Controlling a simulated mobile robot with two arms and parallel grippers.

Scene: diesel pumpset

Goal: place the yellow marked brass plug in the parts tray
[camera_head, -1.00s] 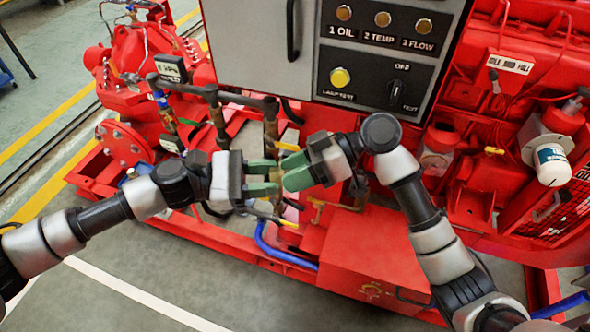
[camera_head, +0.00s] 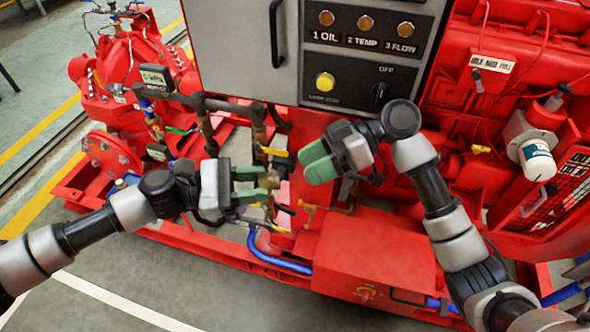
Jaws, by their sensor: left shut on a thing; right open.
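My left gripper (camera_head: 258,184) is in front of the brass pipework below the grey panel. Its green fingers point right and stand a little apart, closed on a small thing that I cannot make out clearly. My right gripper (camera_head: 314,163) is open and empty, up and to the right of the left one, its green fingers pointing left. I cannot clearly pick out the yellow marked brass plug, and I see no parts tray. A yellow-handled brass valve (camera_head: 273,151) is on the pipework just above my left gripper.
The grey control panel (camera_head: 236,50) stands above and behind the grippers. A red box (camera_head: 375,250) and a blue hose (camera_head: 262,253) lie below. The red engine (camera_head: 470,110) fills the right. Grey floor (camera_head: 150,285) is free at the lower left.

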